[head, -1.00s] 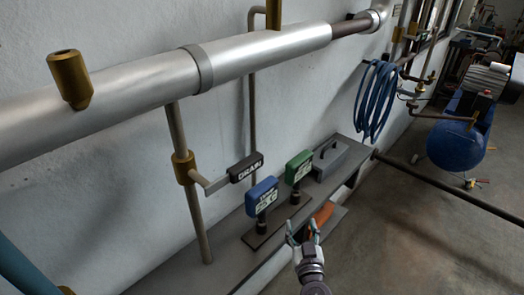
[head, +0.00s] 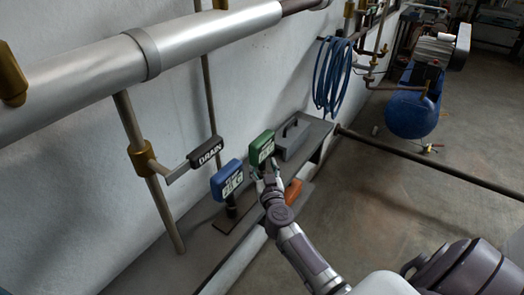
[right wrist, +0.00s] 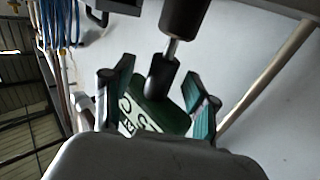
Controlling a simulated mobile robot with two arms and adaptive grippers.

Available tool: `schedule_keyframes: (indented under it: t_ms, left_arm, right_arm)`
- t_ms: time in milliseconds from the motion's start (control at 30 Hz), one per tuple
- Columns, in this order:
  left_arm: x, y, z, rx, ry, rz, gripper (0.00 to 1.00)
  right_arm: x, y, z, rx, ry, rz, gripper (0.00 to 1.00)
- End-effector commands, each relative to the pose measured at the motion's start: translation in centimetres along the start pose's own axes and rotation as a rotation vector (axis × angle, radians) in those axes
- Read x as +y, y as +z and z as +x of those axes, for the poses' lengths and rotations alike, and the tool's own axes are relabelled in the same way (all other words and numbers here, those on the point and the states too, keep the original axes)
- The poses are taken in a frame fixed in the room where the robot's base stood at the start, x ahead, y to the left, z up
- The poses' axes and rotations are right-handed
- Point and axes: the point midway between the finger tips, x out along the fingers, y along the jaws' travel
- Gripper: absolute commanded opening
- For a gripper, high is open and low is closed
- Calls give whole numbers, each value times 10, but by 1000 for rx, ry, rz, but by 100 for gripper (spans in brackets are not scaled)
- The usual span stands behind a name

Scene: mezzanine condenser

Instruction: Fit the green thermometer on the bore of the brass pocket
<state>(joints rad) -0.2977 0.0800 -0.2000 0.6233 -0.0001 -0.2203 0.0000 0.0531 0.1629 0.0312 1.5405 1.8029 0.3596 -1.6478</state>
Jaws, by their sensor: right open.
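The green thermometer (head: 261,147) stands upright on the shelf by the wall, right of a blue thermometer (head: 226,179). My right gripper (head: 268,178) is at the green thermometer, on its near side. In the right wrist view the green head (right wrist: 152,112) sits between my two spread fingers, with gaps visible beside it; its black stem points up the picture. Brass fittings are on the silver pipe: one at the left edge (head: 11,80), one at the top (head: 221,4). Their bores do not show. My left gripper is not in view.
The silver pipe (head: 90,85) runs along the wall above the shelf (head: 312,146). A DRAIN handle (head: 205,152) juts out left of the thermometers.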

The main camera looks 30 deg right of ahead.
Motion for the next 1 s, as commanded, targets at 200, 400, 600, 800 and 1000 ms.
schedule_keyframes:
  t_ms: [200,400,600,800,1000]
  left_arm:
    - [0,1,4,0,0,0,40]
    - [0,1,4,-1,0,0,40]
    - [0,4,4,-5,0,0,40]
    - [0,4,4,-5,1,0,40]
    - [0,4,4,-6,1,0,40]
  right_arm:
    - [-1,1,15,-1,-2,1,58]
    - [-1,1,15,-1,-2,0,53]
    - [-1,1,15,-2,-2,0,20]
    - [-1,2,15,-2,-1,0,0]
    - [-1,0,15,-1,-2,1,0]
